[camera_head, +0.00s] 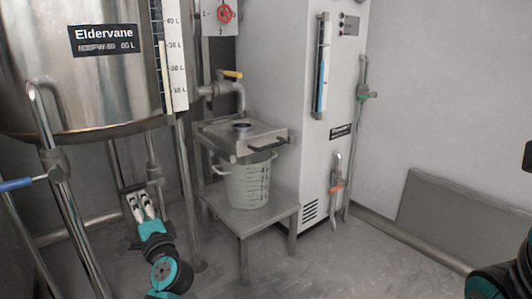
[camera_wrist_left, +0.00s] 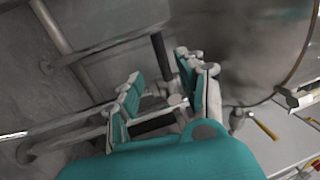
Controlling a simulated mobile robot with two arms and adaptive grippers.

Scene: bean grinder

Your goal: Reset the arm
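My left gripper (camera_head: 140,196) is low at the left in the head view, near the legs under the steel tank. Its two pale fingers point up and look empty. In the left wrist view the gripper (camera_wrist_left: 167,82) shows its fingers spread apart, with nothing held between them. A dark rod and a metal joint show behind the gap. My right arm shows only in part at the lower right edge of the head view, and its gripper is not seen.
The steel tank (camera_head: 85,80) on tubular legs fills the upper left. A translucent bucket (camera_head: 247,186) stands on a small metal table (camera_head: 284,207) under a steel tray (camera_head: 221,136). A tall grey cabinet (camera_head: 285,60) stands behind. The floor at front right is clear.

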